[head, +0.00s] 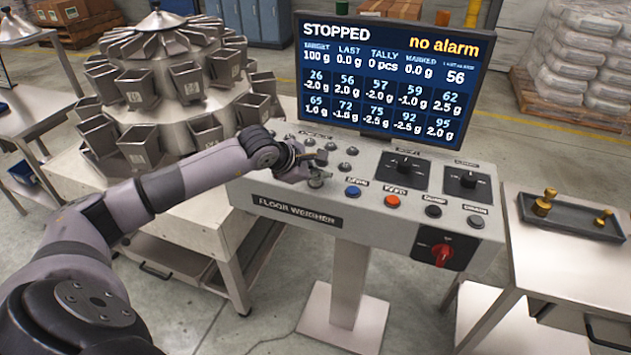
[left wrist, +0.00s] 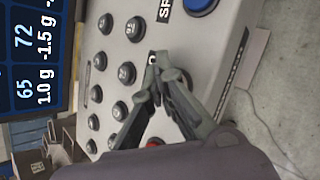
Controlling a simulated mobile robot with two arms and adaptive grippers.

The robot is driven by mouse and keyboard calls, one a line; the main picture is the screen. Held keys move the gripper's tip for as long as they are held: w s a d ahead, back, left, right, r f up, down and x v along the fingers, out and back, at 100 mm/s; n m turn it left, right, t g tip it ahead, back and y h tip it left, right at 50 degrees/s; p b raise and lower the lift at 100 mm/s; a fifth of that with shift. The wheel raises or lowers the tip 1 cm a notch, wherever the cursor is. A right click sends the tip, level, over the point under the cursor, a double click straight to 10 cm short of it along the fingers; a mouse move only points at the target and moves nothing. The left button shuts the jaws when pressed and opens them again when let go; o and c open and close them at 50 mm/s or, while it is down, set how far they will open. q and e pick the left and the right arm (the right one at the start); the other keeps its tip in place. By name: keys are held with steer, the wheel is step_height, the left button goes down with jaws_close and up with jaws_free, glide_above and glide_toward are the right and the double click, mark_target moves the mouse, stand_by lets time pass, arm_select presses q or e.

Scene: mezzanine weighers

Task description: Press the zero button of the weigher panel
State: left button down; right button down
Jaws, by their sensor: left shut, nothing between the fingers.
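The weigher panel (head: 300,216), marked FLOOR WEIGHER, is a sloped grey console in the middle of the head view. My left gripper (head: 318,174) is shut and empty over its left part. In the left wrist view the shut fingertips (left wrist: 163,72) are close over the panel face, beside a mostly hidden label ending in what looks like an O. The fingers hide most of the button there; I cannot tell whether they touch it. A blue button (head: 353,192) is just right of the fingertips, with a label starting SP in the wrist view. My right gripper is not in view.
Several small dark buttons (left wrist: 126,73) lie beside the fingers. An orange button (head: 392,201), two knobs and a red switch (head: 441,254) are further right. The screen (head: 389,83) behind reads STOPPED, no alarm. A hopper machine (head: 165,80) stands left, a tray (head: 570,218) right.

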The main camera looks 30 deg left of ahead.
mark_target(317, 183)
arm_select(q)
steer(key=shift+f, duration=0.2)
steer(key=shift+r, duration=0.9)
steer(key=shift+r+p, duration=1.15)
steer(key=shift+r, duration=1.4)
